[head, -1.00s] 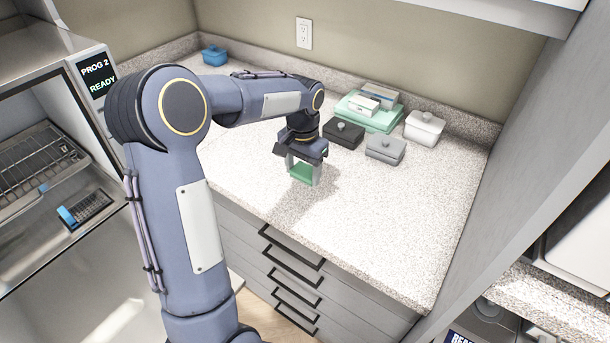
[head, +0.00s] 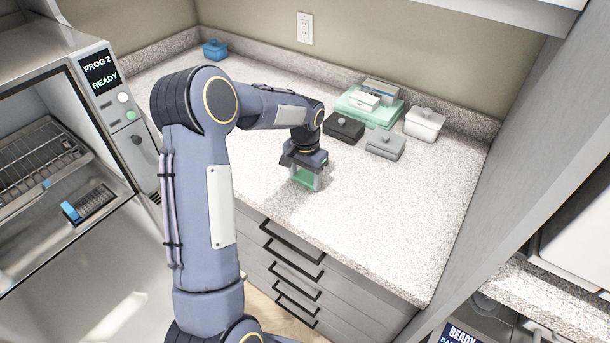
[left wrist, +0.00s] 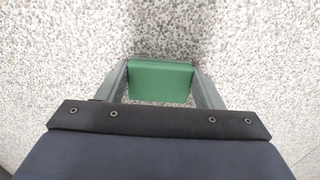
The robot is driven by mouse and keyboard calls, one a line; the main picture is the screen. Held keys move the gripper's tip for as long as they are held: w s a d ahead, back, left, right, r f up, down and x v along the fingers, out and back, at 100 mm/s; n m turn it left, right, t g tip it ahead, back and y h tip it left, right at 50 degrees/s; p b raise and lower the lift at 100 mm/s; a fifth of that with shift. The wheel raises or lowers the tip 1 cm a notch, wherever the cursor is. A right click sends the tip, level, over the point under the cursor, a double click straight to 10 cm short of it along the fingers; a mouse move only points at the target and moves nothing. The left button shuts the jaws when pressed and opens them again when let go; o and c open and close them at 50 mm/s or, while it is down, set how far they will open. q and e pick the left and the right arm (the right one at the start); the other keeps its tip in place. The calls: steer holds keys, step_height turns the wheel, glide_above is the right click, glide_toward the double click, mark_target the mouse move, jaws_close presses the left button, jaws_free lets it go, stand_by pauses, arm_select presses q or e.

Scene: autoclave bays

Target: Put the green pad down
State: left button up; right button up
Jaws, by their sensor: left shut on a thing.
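The green pad (head: 303,179) is a small green block between the fingers of my left gripper (head: 306,182). In the left wrist view the pad (left wrist: 160,80) sits between both fingers, which touch its sides, so the left gripper (left wrist: 162,85) is shut on it. The pad is low over the speckled countertop (head: 390,225), near its front edge. I cannot tell whether its underside touches the counter. My right gripper is not in view.
A black box (head: 344,128), a grey box (head: 385,144) and a white box (head: 424,124) with lids stand behind. A green tray (head: 385,114) holds packs. A blue container (head: 215,52) is far back left. An open autoclave (head: 60,120) stands left. The counter to the right is clear.

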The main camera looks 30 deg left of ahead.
mark_target(305, 179)
arm_select(q)
steer(key=o, duration=1)
step_height(305, 179, up, 12)
steer(key=s+d+r+t+h, duration=0.1)
steer(key=s+d+r, duration=0.15)
steer(key=s, duration=0.45)
steer(key=s+d+r+t+h, duration=0.1)
steer(key=s+d+r+t, duration=0.15)
steer(key=s, duration=0.45)
steer(key=s+d+f+n+t+h, duration=0.1)
steer(key=s+d+f, duration=0.1)
steer(key=s, duration=0.5)
steer(key=s+d+f+n+t, duration=0.1)
steer(key=s+d+f, duration=0.1)
steer(key=s+d, duration=0.2)
steer(key=shift+s+d+n+h+b, duration=0.3)
steer(key=shift+s+d+h+b, duration=0.1)
steer(key=shift+s, duration=1.15)
